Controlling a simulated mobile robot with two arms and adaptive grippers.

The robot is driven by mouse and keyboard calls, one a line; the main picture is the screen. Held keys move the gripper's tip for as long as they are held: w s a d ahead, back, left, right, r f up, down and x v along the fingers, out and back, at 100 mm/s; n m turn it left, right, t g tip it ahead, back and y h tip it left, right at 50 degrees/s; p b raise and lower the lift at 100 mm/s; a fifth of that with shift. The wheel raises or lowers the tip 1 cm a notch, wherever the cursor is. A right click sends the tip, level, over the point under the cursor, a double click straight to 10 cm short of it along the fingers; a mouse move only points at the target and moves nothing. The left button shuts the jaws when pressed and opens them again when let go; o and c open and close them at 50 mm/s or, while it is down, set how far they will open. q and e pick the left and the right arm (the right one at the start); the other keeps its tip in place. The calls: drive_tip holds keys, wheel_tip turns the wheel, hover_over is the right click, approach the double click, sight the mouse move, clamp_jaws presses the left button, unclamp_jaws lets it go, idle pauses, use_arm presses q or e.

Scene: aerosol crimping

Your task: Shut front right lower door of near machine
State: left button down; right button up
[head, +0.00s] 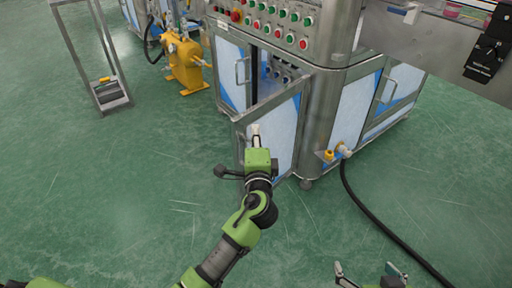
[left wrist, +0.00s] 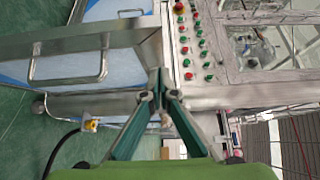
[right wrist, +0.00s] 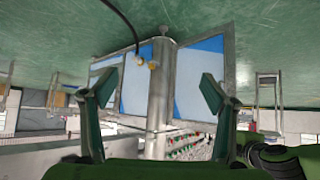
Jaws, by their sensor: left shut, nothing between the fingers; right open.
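The near machine (head: 325,110) is a steel cabinet with blue-and-white lower panels. Its front right lower door (head: 284,137) stands open, swung outward from the rounded corner column, and fittings show in the gap behind it. My left gripper (head: 255,132) is shut and empty, in front of the door's left part in the head view; whether it touches the door I cannot tell. It also shows in the left wrist view (left wrist: 160,78). My right gripper (head: 371,271) is open and empty at the bottom of the head view, well away from the door.
A button panel (head: 270,18) is above the doors. A yellow valve (head: 329,154) at the machine's right side feeds a black hose (head: 390,232) across the floor. A yellow pump (head: 184,62) and a metal frame (head: 112,98) stand left. Green floor in front is mostly clear.

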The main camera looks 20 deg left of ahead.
sight(245, 117)
use_arm(q)
drive_tip(key=shift+w+a, duration=0.65)
drive_tip(key=shift+a, duration=0.3)
drive_tip(key=shift+w+a, duration=0.6)
drive_tip(key=shift+a, duration=0.3)
use_arm(e)
drive_tip(key=shift+w+a+r+t, duration=0.3)
drive_tip(key=shift+w+r+t, duration=0.3)
drive_tip(key=shift+w+r, duration=0.2)
use_arm(q)
drive_tip(key=shift+a, duration=0.1)
